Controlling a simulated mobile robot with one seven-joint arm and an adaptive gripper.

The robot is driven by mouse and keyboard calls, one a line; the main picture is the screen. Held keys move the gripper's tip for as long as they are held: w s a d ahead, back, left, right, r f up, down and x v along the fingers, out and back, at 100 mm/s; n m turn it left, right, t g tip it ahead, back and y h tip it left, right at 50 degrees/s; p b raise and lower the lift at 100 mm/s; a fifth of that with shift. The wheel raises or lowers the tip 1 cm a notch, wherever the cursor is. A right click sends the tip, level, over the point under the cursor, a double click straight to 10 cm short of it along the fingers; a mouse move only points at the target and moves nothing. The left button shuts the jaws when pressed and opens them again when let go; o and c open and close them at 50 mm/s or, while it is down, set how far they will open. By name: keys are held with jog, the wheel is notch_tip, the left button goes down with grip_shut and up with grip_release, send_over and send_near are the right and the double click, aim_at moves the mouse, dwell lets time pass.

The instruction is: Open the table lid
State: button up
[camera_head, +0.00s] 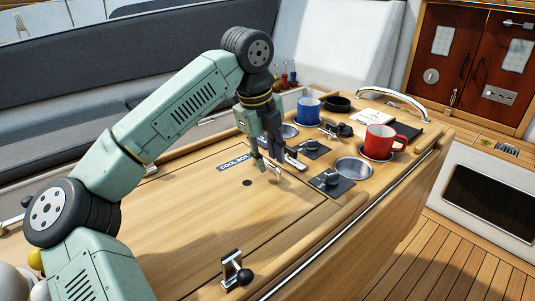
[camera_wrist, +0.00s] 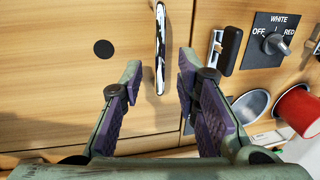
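The table lid (camera_head: 200,215) is a flat wooden panel, lying closed on the cockpit table, with a "COOL BOX" label (camera_head: 233,164) and a small dark round hole (camera_head: 247,183). In the wrist view the lid (camera_wrist: 60,90) fills the left side, with its dark hole (camera_wrist: 104,49). A slim chrome handle (camera_wrist: 160,45) stands near the lid's right edge. My gripper (camera_head: 278,164) is just above the lid by this handle. In the wrist view my gripper (camera_wrist: 159,66) is open, with the handle's near end between the fingertips. I cannot tell whether they touch it.
Beside the lid are switch panels (camera_head: 331,183), a steel bowl (camera_head: 353,168), a red mug (camera_head: 379,139) and a blue mug (camera_head: 308,110). A black-knobbed latch (camera_head: 236,270) sits at the near edge. A black-and-chrome latch (camera_wrist: 226,50) is right of my gripper.

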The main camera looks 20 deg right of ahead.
grip_shut()
dwell(0.8)
